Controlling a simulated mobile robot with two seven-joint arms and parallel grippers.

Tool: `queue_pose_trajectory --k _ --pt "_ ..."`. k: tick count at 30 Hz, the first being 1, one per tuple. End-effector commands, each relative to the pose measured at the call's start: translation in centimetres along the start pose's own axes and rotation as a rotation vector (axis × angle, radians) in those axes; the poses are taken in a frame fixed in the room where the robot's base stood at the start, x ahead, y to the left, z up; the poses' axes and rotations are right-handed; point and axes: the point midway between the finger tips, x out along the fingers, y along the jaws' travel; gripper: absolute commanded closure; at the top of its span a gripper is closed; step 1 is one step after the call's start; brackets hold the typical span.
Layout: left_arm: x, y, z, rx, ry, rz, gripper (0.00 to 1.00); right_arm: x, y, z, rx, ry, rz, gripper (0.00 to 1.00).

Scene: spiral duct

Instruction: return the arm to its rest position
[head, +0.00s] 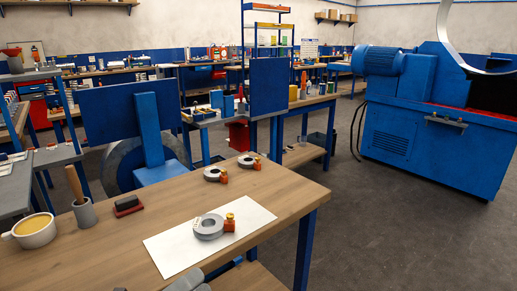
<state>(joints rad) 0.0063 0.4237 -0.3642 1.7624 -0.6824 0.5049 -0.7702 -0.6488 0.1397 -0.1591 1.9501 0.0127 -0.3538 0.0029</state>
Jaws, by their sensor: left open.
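My left gripper (194,284) shows only as grey, rounded tips at the bottom edge of the head view, at the near edge of the wooden bench (130,245). It is open and I see nothing held in it. The rest of that arm is out of the picture. A grey ring with an orange fitting (208,227) lies on a white sheet (172,256) on the bench, beyond the gripper and apart from it. My right gripper is not in view.
Two smaller rings with orange fittings (214,175) (248,163) lie farther back on the bench. At its left stand a bowl of yellow stuff (35,234), a grey cup with a wooden handle (85,215) and a dark red block (128,206). A blue machine (430,135) stands right, past open floor.

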Motion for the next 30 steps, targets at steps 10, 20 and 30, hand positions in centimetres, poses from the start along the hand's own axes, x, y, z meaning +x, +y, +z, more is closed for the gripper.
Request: queue_pose_trajectory --k 10,20,30 --pt "-12.3 10.2 -4.0 -1.214 -0.752 0.272 0.00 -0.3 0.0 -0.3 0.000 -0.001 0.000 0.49" --pt "-21.2 13.7 -11.5 -1.799 -1.215 0.377 0.00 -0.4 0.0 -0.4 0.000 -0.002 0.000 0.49" --pt "-21.6 13.8 -11.9 -1.824 -1.237 0.382 0.00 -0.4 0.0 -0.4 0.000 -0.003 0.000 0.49"
